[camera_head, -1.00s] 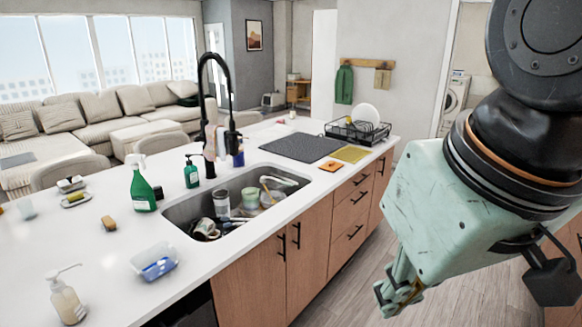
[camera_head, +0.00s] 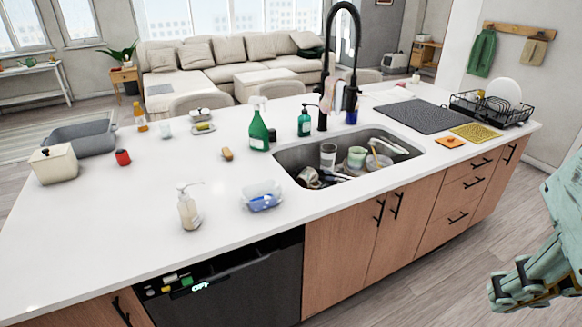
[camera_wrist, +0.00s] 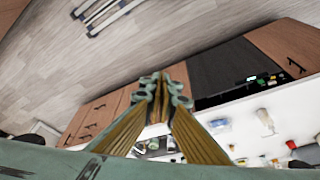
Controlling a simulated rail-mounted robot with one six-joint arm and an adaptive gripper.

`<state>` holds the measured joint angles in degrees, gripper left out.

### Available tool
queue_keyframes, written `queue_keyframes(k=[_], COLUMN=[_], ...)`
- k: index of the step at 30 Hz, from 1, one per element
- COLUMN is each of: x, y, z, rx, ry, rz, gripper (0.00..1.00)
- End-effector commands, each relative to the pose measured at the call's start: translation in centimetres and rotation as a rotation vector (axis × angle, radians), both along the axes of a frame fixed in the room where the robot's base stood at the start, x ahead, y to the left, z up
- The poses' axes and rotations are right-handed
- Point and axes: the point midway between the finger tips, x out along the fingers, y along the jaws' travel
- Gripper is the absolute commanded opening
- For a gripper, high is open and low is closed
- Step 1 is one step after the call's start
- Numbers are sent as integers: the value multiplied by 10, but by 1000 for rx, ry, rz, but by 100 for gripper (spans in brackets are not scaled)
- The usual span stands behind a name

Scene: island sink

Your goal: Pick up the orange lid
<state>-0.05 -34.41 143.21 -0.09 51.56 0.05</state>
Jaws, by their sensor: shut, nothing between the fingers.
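I cannot make out an orange lid for certain. A small flat orange piece (camera_head: 449,142) lies on the counter right of the sink, in front of the dark drying mat; it could be a lid or a cloth. The sink (camera_head: 293,160) holds several dishes, among them a pale green cup (camera_head: 357,156) and a clear glass (camera_head: 328,155). My gripper (camera_head: 497,291) is shut and empty, at the lower right of the head view, out over the floor in front of the island. Its shut fingertips (camera_wrist: 161,80) also show in the wrist view, away from the counter.
A black faucet (camera_head: 351,60) rises behind the sink. A green spray bottle (camera_head: 259,130), a soap pump (camera_head: 188,210) and a clear tub with a blue item (camera_head: 263,197) stand left of it. A dish rack (camera_head: 492,108) is at the right end. The counter's front left is clear.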

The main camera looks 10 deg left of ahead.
Motion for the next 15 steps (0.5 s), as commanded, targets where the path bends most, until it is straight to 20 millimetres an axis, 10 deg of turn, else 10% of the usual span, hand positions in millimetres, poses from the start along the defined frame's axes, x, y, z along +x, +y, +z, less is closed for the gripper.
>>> queue_keyframes(k=[15], x=[0], y=[0], z=[0], rx=[0], ry=[0], rz=[0], gripper=[7])
